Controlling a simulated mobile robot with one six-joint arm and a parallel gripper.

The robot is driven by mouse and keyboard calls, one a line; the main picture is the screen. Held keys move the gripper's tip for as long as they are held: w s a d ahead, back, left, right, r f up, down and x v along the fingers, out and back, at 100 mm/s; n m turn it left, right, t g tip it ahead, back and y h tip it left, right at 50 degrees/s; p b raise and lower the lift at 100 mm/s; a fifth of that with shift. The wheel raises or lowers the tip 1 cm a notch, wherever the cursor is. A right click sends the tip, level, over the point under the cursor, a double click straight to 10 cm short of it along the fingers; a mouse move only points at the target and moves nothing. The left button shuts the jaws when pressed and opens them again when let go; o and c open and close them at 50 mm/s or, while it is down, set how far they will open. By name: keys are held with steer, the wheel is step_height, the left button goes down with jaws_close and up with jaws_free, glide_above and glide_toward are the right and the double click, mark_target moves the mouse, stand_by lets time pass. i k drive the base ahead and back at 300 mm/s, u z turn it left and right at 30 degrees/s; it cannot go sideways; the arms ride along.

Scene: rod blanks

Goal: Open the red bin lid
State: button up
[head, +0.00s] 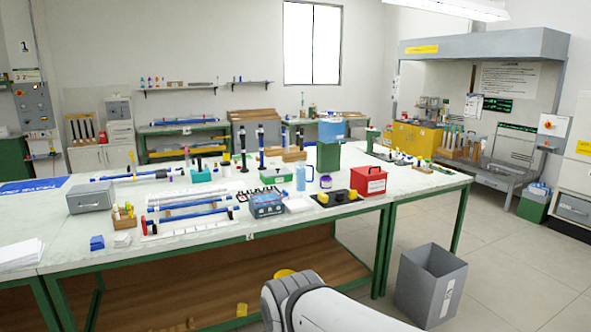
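A red bin (369,181) stands on the white table top near its front right edge. It has a pale label on its front and a dark handle on top. Its lid looks shut, though the bin is small in this view. A white and grey link of my own arm shows at the bottom centre. My gripper is not in view, so I cannot see where it is relative to the bin.
A dark green box (328,157) stands behind the red bin. A black tray with yellow parts (337,198) is left of it. An open grey waste bin (429,286) stands on the floor in front.

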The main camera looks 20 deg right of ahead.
mark_target(367, 171)
steer(key=z, duration=0.3)
steer(key=i, duration=0.5)
steer(key=z, duration=1.05)
steer(key=i, duration=1.3)
steer(key=z, duration=0.2)
steer(key=i, duration=2.05)
steer(key=u, duration=0.75)
steer(key=k, duration=0.7)
steer(key=u, duration=0.25)
steer(key=i, duration=0.8)
steer(key=z, duration=0.1)
